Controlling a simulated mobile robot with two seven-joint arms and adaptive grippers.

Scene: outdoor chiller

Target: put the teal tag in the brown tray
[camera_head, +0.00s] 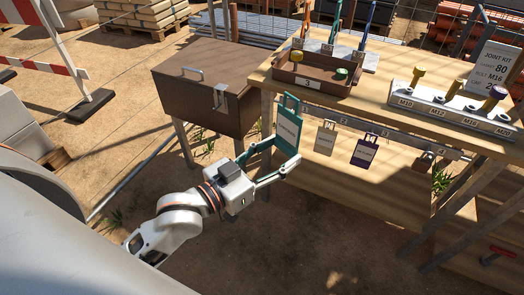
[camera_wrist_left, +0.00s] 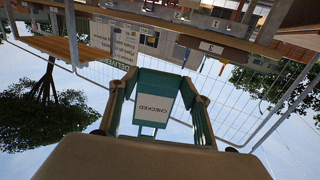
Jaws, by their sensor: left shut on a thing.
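The teal tag (camera_head: 288,126) with a white label stands upright in my left gripper (camera_head: 268,166), in front of the wooden bench's left end. In the left wrist view the tag (camera_wrist_left: 155,98) sits between the two fingers of my left gripper (camera_wrist_left: 160,100), its label reading "CHECKED". The left gripper is shut on it. The brown tray (camera_head: 312,85), marked 3, stands on the bench behind and above the tag. It holds a yellow piece and a green piece. My right gripper is not in view.
A white tag (camera_head: 325,138) and a purple tag (camera_head: 365,151) hang from a rail on the bench front. A rack of bolts (camera_head: 452,108) stands right of the tray. A brown lidded box (camera_head: 205,85) stands left of the bench.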

